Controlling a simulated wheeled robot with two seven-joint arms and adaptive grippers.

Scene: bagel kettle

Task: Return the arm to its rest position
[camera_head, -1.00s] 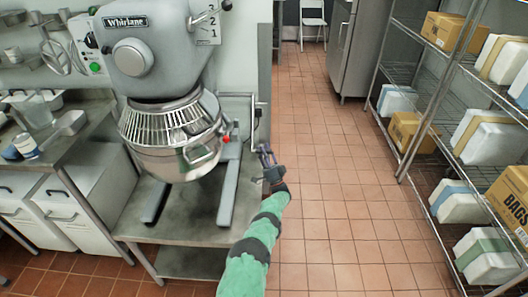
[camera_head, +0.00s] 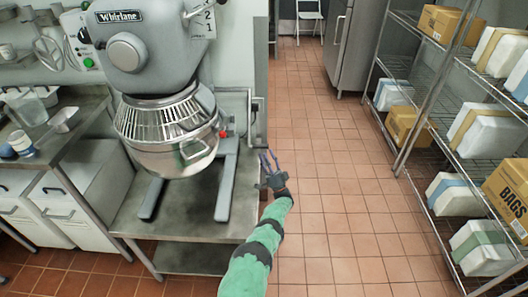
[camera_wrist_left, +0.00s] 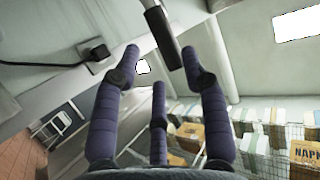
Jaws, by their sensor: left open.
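My left gripper (camera_head: 268,163) is in the middle of the head view, at the end of my green-sleeved arm. It is open and empty, with its fingers pointing away from me. It is to the right of the mixer (camera_head: 160,60) and its metal bowl (camera_head: 178,157), near the right edge of the metal table (camera_head: 190,216). In the left wrist view its purple fingers (camera_wrist_left: 160,70) are spread apart. A dark bar with a black end (camera_wrist_left: 162,35) shows beyond and between the fingertips; I cannot tell how far it is from them. My right gripper is not in view.
A wire shelf (camera_head: 428,125) with boxes and white containers stands on the right. The tiled floor (camera_head: 325,190) between table and shelf is clear. A counter (camera_head: 75,120) with white bins under it is on the left. A folding chair (camera_head: 310,14) stands far back.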

